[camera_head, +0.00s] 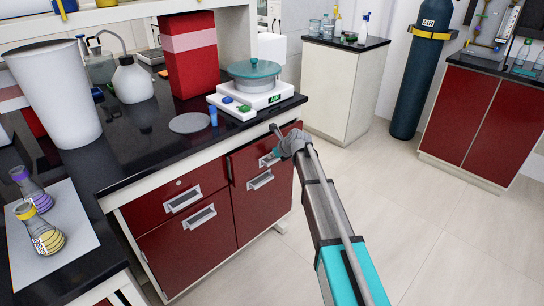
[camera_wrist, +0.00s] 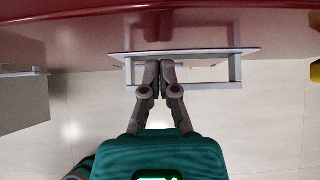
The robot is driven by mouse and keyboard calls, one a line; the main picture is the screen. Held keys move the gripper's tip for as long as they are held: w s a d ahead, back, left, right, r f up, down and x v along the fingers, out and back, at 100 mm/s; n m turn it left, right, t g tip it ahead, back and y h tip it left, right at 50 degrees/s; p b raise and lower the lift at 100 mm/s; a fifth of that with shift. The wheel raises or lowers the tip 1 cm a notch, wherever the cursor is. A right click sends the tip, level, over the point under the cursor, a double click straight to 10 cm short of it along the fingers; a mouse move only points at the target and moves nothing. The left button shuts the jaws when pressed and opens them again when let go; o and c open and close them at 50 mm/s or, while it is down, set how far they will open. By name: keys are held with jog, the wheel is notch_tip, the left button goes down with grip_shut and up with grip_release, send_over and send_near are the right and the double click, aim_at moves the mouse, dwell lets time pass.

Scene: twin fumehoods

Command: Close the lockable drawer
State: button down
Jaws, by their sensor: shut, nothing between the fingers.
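The red drawer unit sits under the black counter. In the head view its upper right drawer (camera_head: 250,157) has a metal handle (camera_head: 268,160), and its front seems to stand slightly out from the left fronts; how far is hard to tell. The upper left drawer (camera_head: 160,206) has a small round lock and looks flush. My gripper (camera_head: 276,131) is at the upper right drawer, partly hidden by my wrist. In the wrist view my gripper (camera_wrist: 159,66) is shut and empty, its fingertips overlapping the metal handle (camera_wrist: 200,54) on a red front (camera_wrist: 90,35); contact is unclear.
A hotplate (camera_head: 255,98) with a teal-lidded dish stands on the counter (camera_head: 150,150) above the drawers. A white cabinet (camera_head: 340,95), a dark gas cylinder (camera_head: 420,85) and another red cabinet (camera_head: 465,120) stand beyond. The floor (camera_head: 390,210) to the right is clear.

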jog(key=p+v, duration=0.6)
jog(key=v, duration=0.3)
jog(key=shift+s+d+r, duration=0.15)
jog(key=shift+r, duration=0.05)
jog(key=shift+f, duration=0.1)
dwell(0.3)
jog(key=t+y+b, duration=0.6)
jog(key=y+b, duration=0.1)
jog(key=b, duration=1.4)
send_near(253, 165)
jog(key=v, duration=0.6)
jog(key=shift+s+r, duration=0.25)
jog(key=shift+w, duration=0.15)
jog(key=x, duration=1.4)
jog(key=shift+f, duration=0.1)
